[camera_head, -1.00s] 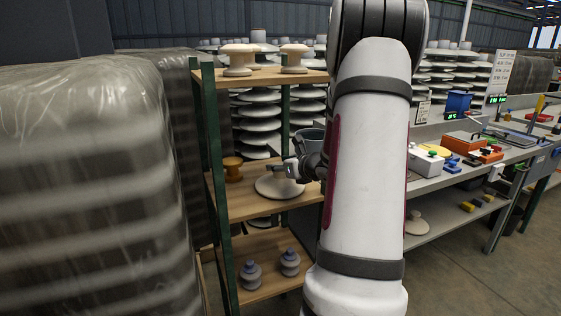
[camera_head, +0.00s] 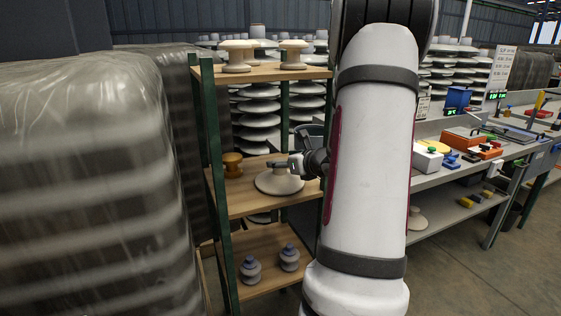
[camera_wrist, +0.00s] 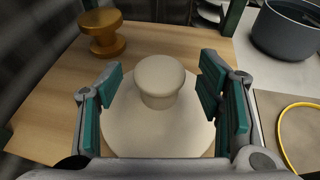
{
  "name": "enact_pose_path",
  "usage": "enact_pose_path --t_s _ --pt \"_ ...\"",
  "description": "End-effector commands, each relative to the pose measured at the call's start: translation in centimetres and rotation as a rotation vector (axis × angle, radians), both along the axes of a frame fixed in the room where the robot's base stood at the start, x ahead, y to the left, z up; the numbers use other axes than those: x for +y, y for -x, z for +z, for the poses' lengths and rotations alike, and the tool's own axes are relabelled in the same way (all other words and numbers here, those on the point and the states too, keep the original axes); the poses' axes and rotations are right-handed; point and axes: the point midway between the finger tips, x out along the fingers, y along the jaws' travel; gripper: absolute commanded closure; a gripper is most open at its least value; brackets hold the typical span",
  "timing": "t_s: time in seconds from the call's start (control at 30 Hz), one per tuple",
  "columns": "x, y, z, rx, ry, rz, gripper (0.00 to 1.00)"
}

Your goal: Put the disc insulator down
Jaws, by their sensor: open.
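The disc insulator (camera_head: 279,182) is pale cream, with a wide round disc and a knob on top. It rests upright on the middle wooden shelf (camera_head: 240,203). In the wrist view the disc insulator (camera_wrist: 158,120) lies below and between my fingers, its knob centred. My gripper (camera_head: 285,163) is above the disc at the shelf's right part. In the wrist view my gripper (camera_wrist: 164,95) is open, its green pads apart on both sides of the knob with gaps. The near edge of the disc is hidden by my gripper's body.
An orange-brown spool insulator (camera_head: 232,165) stands left of the disc, also in the wrist view (camera_wrist: 103,32). A dark pot (camera_wrist: 287,30) stands at the right. Cream insulators (camera_head: 238,56) sit on the top shelf, grey ones (camera_head: 250,270) below. Green posts (camera_head: 212,150) frame the rack.

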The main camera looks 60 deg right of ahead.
Motion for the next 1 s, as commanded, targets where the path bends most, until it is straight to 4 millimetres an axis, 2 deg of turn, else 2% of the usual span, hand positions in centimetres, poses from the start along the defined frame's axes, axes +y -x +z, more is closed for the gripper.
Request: enact_pose_path --t_s 0.1,0.3,0.5,1.0 --pt "0.9 2.4 1.1 0.001 0.002 -0.002 0.39" --pt "2.2 5.9 2.4 0.0 0.001 -0.002 0.39" --pt "3.1 8.0 3.2 0.0 0.0 -0.001 0.39" --pt "3.4 8.6 3.3 0.001 -0.001 0.001 0.39"
